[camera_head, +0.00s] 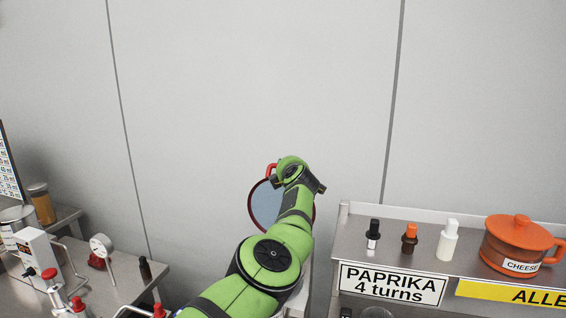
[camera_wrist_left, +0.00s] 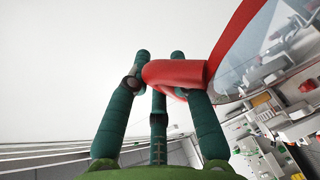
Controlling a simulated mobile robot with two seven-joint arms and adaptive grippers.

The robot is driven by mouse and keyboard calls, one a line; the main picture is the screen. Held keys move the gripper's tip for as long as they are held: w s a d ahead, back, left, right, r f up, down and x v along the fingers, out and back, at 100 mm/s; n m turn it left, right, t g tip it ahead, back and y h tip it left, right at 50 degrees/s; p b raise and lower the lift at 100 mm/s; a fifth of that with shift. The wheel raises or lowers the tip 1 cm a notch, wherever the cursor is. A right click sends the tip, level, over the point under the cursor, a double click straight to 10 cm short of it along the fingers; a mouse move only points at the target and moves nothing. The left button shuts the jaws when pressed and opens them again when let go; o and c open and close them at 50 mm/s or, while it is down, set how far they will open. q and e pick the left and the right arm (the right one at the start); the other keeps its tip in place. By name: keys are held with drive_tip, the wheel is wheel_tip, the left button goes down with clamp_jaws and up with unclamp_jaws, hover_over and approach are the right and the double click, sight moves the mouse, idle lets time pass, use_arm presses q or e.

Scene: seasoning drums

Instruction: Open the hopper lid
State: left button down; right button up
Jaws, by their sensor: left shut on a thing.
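The hopper lid (camera_head: 264,204) is a round, blue-grey see-through disc with a dark red rim. In the head view it stands steeply tilted, its face towards me, partly hidden behind my left arm. Its red handle (camera_head: 271,170) shows at the upper edge. In the left wrist view the lid (camera_wrist_left: 262,45) is at the upper right, and its red handle (camera_wrist_left: 178,73) runs between the dark green fingers of my left gripper (camera_wrist_left: 160,65), which is shut on it. In the head view my arm hides the fingers and most of the hopper. My right gripper is not in view.
A steel shelf (camera_head: 343,222) at right carries small bottles, an orange cheese pot (camera_head: 519,245) and a paprika sign (camera_head: 391,284). A bench at left holds a gauge (camera_head: 101,245), a white box (camera_head: 36,256) and a dark bottle (camera_head: 145,268). The wall behind is bare.

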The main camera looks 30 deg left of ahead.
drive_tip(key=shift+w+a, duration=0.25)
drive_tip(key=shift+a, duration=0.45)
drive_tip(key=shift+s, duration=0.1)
